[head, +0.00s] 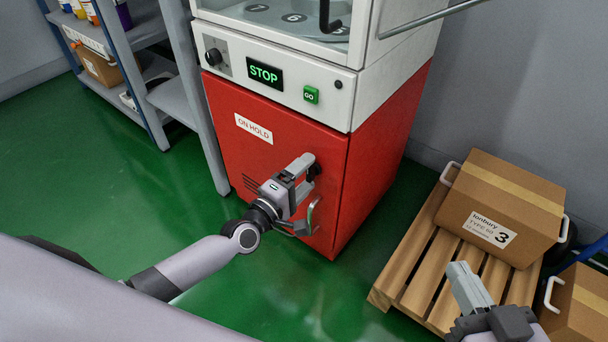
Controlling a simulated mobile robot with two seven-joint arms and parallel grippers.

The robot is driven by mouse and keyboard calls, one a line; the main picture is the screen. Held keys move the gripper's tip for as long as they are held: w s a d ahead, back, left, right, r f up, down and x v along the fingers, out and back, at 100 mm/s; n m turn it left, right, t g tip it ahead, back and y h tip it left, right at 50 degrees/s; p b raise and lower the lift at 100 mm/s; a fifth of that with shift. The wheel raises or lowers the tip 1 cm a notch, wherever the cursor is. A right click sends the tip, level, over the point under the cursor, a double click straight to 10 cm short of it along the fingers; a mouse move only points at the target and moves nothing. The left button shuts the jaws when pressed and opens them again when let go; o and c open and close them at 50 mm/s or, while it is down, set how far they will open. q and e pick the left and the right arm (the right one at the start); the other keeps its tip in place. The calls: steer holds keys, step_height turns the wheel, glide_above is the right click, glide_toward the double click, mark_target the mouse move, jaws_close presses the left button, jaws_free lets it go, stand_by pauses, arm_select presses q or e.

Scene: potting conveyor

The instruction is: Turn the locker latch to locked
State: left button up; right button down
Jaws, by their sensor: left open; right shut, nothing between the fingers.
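The red locker (255,165) stands below the white machine housing, its door shut and labelled "ON HOLD" (253,128). A dark fitting (316,170), which looks like the latch, shows at the door's right side, partly covered by my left gripper; I cannot tell its setting. My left gripper (306,194) is open in front of the door's right edge, close to both; contact cannot be told. My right gripper (463,278) is shut and empty at lower right, in front of the pallet.
A control panel above the locker has a knob (213,57), a lit "STOP" display (265,73) and a green "GO" button (311,95). A cardboard box (515,190) rests on the wooden pallet (425,265) at right. Shelving (176,101) stands left. Green floor is clear between.

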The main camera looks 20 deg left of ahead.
arm_select(q)
steer(key=p+v, duration=0.2)
steer(key=v, duration=0.5)
arm_select(e)
steer(key=shift+w+a+m+g, duration=0.3)
steer(key=shift+a+m+g, duration=0.1)
steer(key=shift+a, duration=0.15)
steer(key=shift+f, duration=0.1)
